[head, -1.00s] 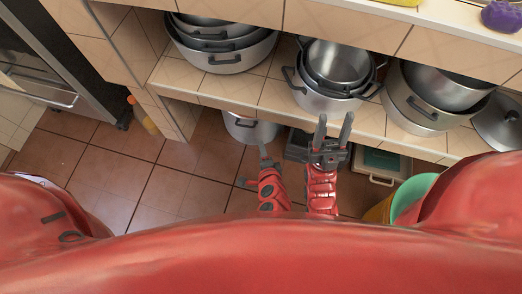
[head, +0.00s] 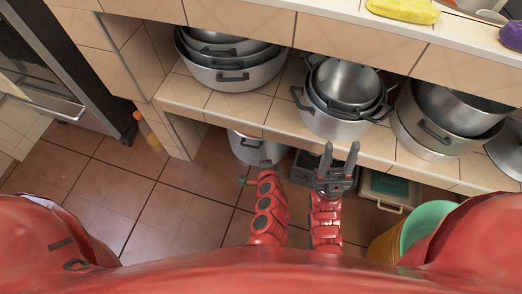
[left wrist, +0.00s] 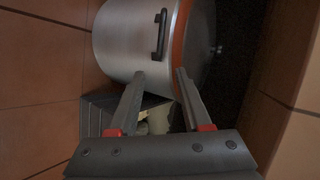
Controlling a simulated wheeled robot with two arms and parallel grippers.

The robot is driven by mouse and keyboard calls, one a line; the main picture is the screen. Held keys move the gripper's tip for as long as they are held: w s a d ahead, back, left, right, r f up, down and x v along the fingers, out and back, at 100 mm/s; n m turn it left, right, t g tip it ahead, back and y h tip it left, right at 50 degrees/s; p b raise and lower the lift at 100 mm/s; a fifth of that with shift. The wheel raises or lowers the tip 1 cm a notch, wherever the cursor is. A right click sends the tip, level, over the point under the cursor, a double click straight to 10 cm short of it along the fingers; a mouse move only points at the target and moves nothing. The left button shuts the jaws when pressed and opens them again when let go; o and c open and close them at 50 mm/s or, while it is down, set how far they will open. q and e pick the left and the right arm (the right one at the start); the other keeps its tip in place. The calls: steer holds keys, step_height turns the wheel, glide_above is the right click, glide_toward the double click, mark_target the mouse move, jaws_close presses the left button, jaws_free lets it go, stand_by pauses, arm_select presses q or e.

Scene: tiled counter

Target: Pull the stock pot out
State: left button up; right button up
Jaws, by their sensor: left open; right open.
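The silver stock pot (head: 250,147) stands low under the counter's bottom shelf, partly hidden by it. In the left wrist view the stock pot (left wrist: 130,40) lies just beyond the fingers, with a black side handle (left wrist: 161,33) and an orange-brown rim band. My left gripper (head: 255,172) is in front of the pot; in its wrist view (left wrist: 160,74) the fingers are apart with nothing between them, pointing at the pot below the handle. Contact cannot be told. My right gripper (head: 341,157) is open and empty, to the right of the pot, pointing at the shelf edge.
The shelf above holds nested pots at left (head: 233,76), middle (head: 338,115) and right (head: 430,130). A dark crate (head: 305,168) and a box with a green panel (head: 388,188) stand under it. A yellow-green bucket (head: 405,235) is at right. Floor at left is free.

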arm_select(q)
steer(key=b+x, duration=0.2)
steer(key=x, duration=0.5)
jaws_close()
stand_by(1.4)
